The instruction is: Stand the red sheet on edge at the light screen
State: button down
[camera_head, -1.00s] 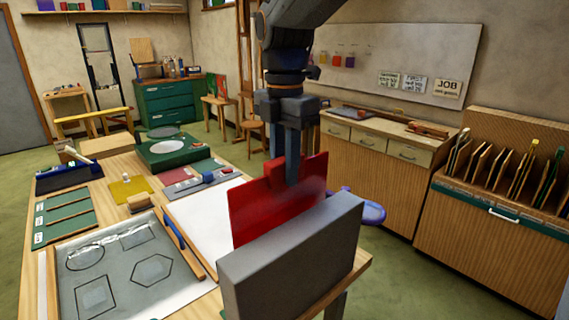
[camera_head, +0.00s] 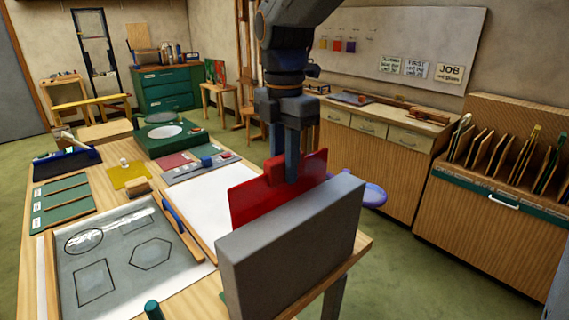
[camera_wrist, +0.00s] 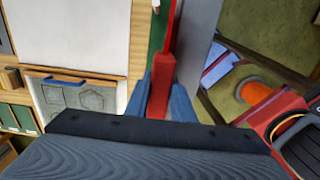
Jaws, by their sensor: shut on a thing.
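The red sheet (camera_head: 262,200) is upright, on edge, just behind a thick grey upright panel (camera_head: 290,250), which seems to be the light screen. The panel hides the sheet's lower part, so I cannot tell whether its bottom edge touches the table. My gripper (camera_head: 291,168) is shut on the sheet's top edge from above. In the wrist view the gripper (camera_wrist: 160,88) has the narrow red sheet (camera_wrist: 174,70) between its blue-grey fingers, with a green strip on the left and the grey panel (camera_wrist: 200,30) close on the right.
A white sheet (camera_head: 203,205) lies on the wooden table left of the red sheet. The grey pattern board (camera_head: 125,255) with outlined shapes lies farther left. A yellow piece (camera_head: 128,176) and a green box (camera_head: 170,140) are at the back. A purple round object (camera_head: 372,195) is beyond the panel.

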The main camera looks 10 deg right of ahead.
jog(key=c, duration=1.5)
grip_release()
jog(key=shift+r, duration=0.1)
jog(key=shift+c, duration=0.2)
jog(key=shift+o, duration=0.5)
notch_tip(320, 180, up, 8)
jog(key=shift+f+b, duration=0.2)
jog(key=shift+b, duration=0.9)
jog(key=shift+s, duration=0.1)
